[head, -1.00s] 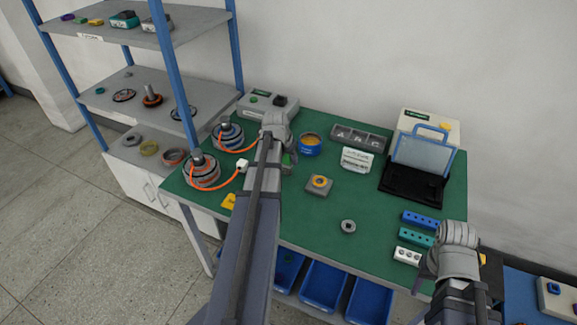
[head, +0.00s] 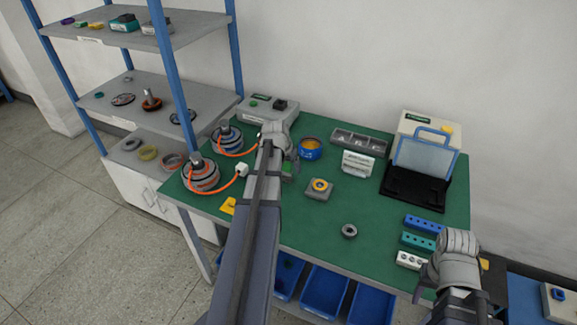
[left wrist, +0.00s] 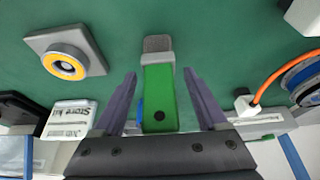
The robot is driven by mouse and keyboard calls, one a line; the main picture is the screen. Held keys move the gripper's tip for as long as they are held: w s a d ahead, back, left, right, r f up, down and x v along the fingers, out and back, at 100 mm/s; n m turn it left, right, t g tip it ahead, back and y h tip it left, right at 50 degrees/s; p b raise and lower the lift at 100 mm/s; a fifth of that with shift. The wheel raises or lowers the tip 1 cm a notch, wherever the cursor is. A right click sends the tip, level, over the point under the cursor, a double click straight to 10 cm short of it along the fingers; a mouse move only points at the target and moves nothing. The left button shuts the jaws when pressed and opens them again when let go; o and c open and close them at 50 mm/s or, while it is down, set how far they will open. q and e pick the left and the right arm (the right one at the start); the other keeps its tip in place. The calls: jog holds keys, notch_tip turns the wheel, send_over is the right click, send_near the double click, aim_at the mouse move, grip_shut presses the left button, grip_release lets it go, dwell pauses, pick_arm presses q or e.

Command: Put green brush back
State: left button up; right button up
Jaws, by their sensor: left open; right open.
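The green brush (left wrist: 160,98) lies on the green bench top, with its grey bristle end pointing up in the left wrist view. In the head view only a bit of it (head: 288,171) shows beside my left arm; the rest is hidden. My left gripper (left wrist: 159,74) is open, with one finger on each side of the brush's green handle and a gap on both sides. In the head view my left gripper (head: 284,148) is partly hidden by its own arm. My right gripper (head: 460,245) is open and empty at the bench's right front.
A grey block with a yellow ring (head: 319,188), a white labelled box (head: 358,163) and a blue round tin (head: 310,148) stand nearby. Two hub motors (head: 200,175) with orange cables are to the left. Blue bins (head: 325,290) sit under the bench. The front middle is mostly clear.

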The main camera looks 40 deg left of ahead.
pick_arm(q)
jog(key=shift+r, duration=0.15)
jog(key=p+v, duration=1.1)
jog(key=v, duration=0.1)
jog(key=shift+a, duration=0.1)
jog(key=d+f+m+g+h, duration=0.1)
jog(key=d+m+g, duration=0.15)
jog(key=d, duration=2.05)
jog(key=s+d+m+g, duration=0.1)
jog(key=s+d+m, duration=0.1)
jog(key=s+d, duration=0.3)
jog(key=s+d+m+g+y, duration=0.1)
jog(key=s+d, duration=0.4)
jog(key=d, duration=0.8)
jog(key=shift+s+d+f+m, duration=0.2)
jog(key=shift+f+m, duration=0.1)
jog(key=shift+m, duration=0.25)
